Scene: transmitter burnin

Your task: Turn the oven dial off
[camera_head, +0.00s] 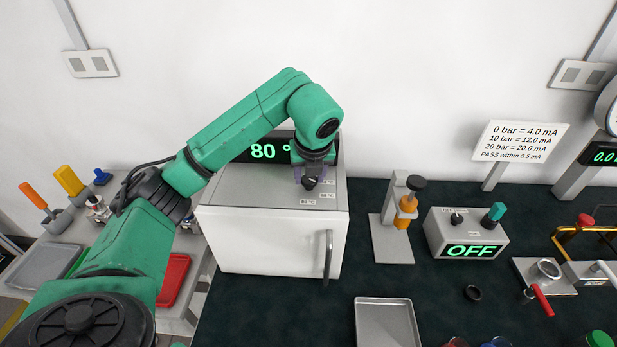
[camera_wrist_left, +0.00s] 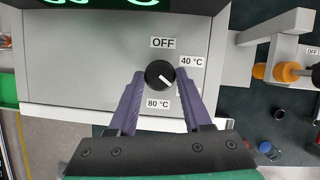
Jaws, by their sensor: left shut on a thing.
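The oven (camera_head: 268,240) is a white and grey box with its door closed and a vertical handle. Its display (camera_head: 262,151) reads 80 °, partly covered by my left arm. The black dial (camera_head: 309,184) is on the oven's top; it also shows in the left wrist view (camera_wrist_left: 160,74). Labels around it read OFF (camera_wrist_left: 163,43), 40 °C (camera_wrist_left: 192,61) and 80 °C (camera_wrist_left: 158,103); another label at the lower right is mostly hidden by a finger. The dial's white mark points to the lower right. My left gripper (camera_wrist_left: 160,78) points down, its purple fingers shut on the dial's sides.
Right of the oven stand a grey stand with an orange part (camera_head: 407,205) and a box reading OFF (camera_head: 467,235). A grey tray (camera_head: 387,322) lies in front. A red tray (camera_head: 173,280) is at the left. Dark bench space is clear beside the oven.

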